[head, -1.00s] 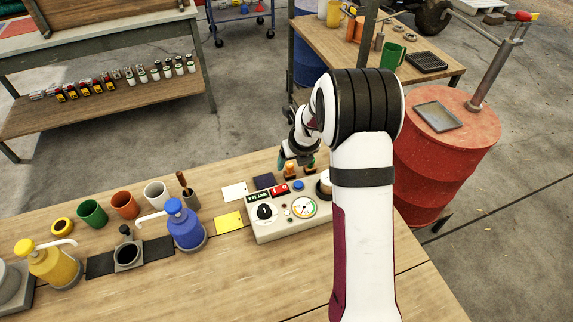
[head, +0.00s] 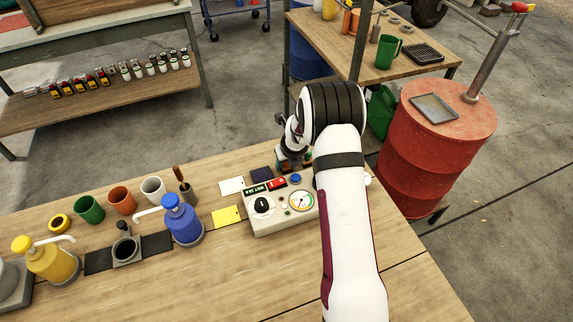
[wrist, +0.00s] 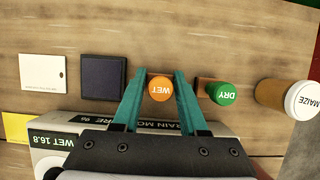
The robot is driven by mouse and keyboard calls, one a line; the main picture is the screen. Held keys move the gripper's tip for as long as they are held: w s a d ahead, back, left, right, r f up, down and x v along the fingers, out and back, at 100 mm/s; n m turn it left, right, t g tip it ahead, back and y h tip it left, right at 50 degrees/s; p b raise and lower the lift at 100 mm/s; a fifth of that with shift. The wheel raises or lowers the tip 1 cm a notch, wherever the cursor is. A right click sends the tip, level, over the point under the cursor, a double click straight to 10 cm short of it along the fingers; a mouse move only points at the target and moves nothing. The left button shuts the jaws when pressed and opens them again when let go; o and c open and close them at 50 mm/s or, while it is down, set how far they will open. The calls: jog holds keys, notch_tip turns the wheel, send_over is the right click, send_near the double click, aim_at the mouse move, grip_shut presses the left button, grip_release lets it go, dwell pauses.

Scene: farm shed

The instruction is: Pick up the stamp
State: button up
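A stamp with an orange top marked WET (wrist: 160,88) stands on the bench in the wrist view. A second stamp with a green top marked DRY (wrist: 222,93) stands to its right. My gripper (wrist: 158,75) is open, with one teal finger on each side of the orange stamp and a small gap showing on both sides. In the head view my gripper (head: 291,163) is low behind the grain moisture meter (head: 262,222), and my arm hides most of the stamps. A dark ink pad (wrist: 103,77) lies left of the orange stamp.
A white card (wrist: 45,77) lies left of the pad. A jar with a lid marked MAIZE (wrist: 302,100) stands right of the green stamp. The meter sits close under my gripper. A yellow card (head: 227,217) and blue pump bottle (head: 183,222) are farther left.

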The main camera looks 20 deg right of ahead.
grip_shut()
jog(key=shift+r, duration=0.1)
notch_tip(320, 180, up, 10)
jog(key=shift+f, duration=0.1)
jog(key=shift+o, duration=1.2)
grip_release()
jog(key=c, duration=0.5)
jog(key=a+f+n+g+y, duration=0.1)
jog(key=a+f+n+y, duration=0.15)
jog(key=a+n, duration=0.6)
jog(key=shift+n+y, duration=0.25)
jog(key=shift+y, duration=0.1)
jog(key=shift+d+f, duration=0.25)
jog(key=shift+f, duration=1.05)
jog(key=shift+d+f, duration=0.2)
jog(key=shift+f, duration=1.1)
